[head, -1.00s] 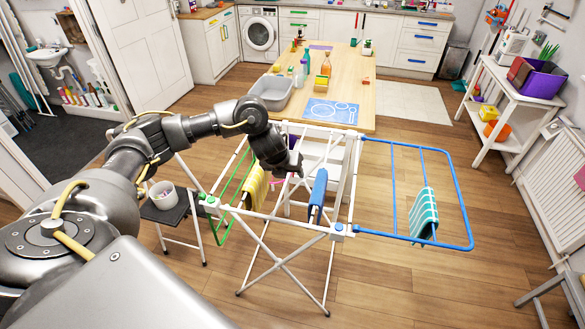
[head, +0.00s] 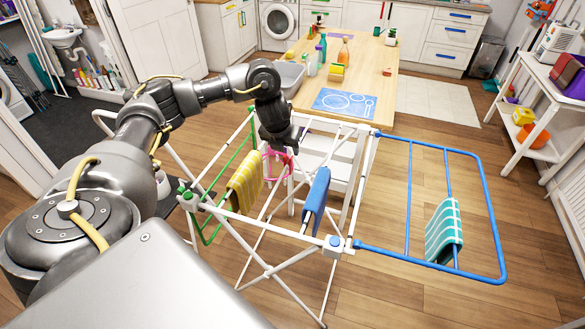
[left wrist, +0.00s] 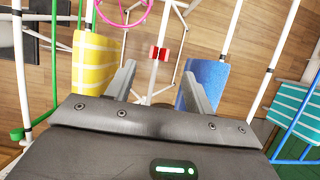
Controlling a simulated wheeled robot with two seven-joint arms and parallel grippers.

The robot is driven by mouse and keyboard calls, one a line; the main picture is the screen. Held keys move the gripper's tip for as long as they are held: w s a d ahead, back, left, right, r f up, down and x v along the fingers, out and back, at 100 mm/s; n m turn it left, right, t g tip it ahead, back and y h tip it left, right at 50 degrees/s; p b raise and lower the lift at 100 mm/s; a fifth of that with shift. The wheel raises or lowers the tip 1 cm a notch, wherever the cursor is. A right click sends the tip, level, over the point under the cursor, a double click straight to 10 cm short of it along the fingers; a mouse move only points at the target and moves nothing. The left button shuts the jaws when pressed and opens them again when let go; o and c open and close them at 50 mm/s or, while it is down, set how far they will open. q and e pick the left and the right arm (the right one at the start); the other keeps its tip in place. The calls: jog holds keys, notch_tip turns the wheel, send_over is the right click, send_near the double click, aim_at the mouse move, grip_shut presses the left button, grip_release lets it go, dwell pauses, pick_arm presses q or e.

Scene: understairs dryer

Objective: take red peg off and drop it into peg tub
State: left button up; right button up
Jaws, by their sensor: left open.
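The red peg (left wrist: 158,53) sits on a white rail of the drying rack in the left wrist view, between a yellow striped towel (left wrist: 97,62) and a blue towel (left wrist: 208,82). My left gripper (left wrist: 158,70) is open, with the peg ahead between the lines of its fingers and apart from them. In the head view my left gripper (head: 284,148) is above the rack, behind the yellow towel (head: 246,180) and blue towel (head: 316,200). I cannot make out the peg there. The peg tub cannot be made out clearly now. My right gripper is not in view.
A pink hoop (head: 279,165) hangs by the gripper. The rack's blue wing (head: 408,200) holds a teal striped cloth (head: 444,232). A wooden table (head: 375,72) with bottles and a grey basin (head: 290,75) stands behind. Floor right of the rack is clear.

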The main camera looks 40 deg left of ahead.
aim_at(287, 160)
pick_arm(q)
jog(key=shift+a+f, duration=0.1)
jog(key=b+x, duration=0.1)
jog(key=x, duration=0.1)
jog(key=b+x, duration=0.1)
jog(key=x, duration=0.1)
jog(key=shift+s+f, duration=0.15)
jog(key=shift+f, duration=0.1)
jog(key=shift+w+f+b, duration=0.25)
jog(key=shift+f+b, duration=0.05)
jog(key=shift+f, duration=0.3)
jog(key=x, duration=0.4)
jog(key=shift+a+f+p, duration=0.1)
jog(key=shift+f+p, duration=0.2)
jog(key=shift+p, duration=0.05)
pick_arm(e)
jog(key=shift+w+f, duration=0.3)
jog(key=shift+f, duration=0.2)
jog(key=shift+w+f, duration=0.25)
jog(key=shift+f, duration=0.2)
pick_arm(q)
jog(key=shift+s, duration=0.1)
jog(key=c, duration=1)
